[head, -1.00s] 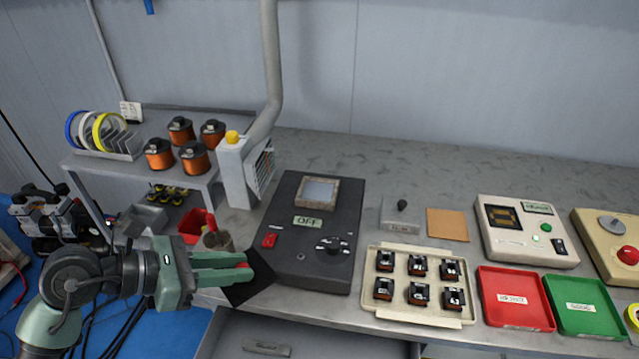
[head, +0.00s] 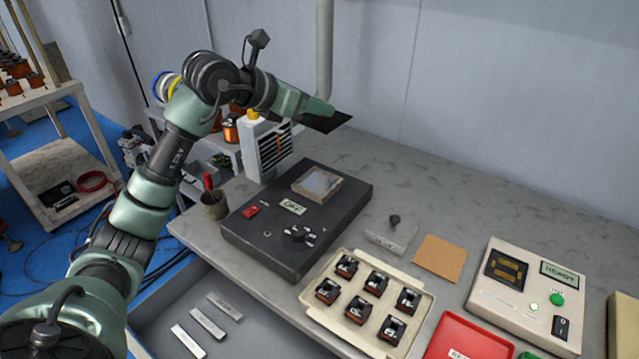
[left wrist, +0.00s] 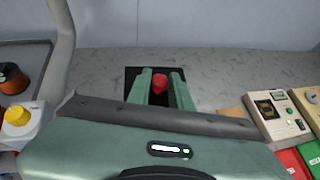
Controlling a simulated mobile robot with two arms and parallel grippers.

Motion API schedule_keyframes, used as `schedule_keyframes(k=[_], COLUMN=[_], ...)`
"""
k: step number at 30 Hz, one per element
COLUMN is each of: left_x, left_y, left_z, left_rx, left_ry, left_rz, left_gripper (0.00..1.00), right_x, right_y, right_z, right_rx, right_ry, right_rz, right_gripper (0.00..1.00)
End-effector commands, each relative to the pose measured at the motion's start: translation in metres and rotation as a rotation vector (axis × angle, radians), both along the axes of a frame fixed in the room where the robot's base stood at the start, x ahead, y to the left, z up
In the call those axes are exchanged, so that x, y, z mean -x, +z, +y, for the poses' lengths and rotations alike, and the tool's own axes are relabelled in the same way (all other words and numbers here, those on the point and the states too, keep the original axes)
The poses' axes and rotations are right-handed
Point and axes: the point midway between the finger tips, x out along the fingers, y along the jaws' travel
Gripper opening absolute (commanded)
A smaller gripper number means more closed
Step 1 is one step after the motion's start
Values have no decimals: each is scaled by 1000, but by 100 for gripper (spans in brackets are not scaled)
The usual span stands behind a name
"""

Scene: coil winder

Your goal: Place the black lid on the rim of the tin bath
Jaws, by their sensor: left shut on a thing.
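The black lid (head: 337,122) is in my left gripper (head: 314,108), raised high and seen against the back wall. In the left wrist view, the fingers of my left gripper (left wrist: 160,87) are shut on the lid's red knob, with the dark lid (left wrist: 134,74) beyond them. The tin bath (head: 318,184) is a square, silvery pool with a brownish rim on top of a black unit (head: 262,232) marked OFF. The bath is uncovered, with the lid well above it in the picture. My right gripper is not in view.
A white unit with a grille and yellow knob (head: 268,145) and a pipe stand behind the bath. A tray of small coils (head: 410,292), a brown pad (head: 440,257) and a tester (head: 525,295) stand to the right. The back of the bench is clear.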

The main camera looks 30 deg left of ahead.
Motion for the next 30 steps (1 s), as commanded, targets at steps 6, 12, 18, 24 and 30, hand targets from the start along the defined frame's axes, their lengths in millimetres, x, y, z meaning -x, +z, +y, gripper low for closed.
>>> schedule_keyframes(k=[6, 12, 18, 24, 30], left_x=[-11, -11, -11, -10, -11], left_y=[15, -33, -86, -124, -137], left_z=[16, 15, 15, 16, 16], left_rx=[0, 4, 5, 2, 2], left_ry=[66, 66, 66, 67, 66], left_rz=[3, 9, 7, 4, 1], left_gripper=[0, 0, 0, 0, 0], right_x=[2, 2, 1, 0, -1], right_y=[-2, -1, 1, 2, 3], right_z=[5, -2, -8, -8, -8], right_rx=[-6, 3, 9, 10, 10], right_ry=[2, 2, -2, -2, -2], right_rz=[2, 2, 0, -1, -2], right_gripper=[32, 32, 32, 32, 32])
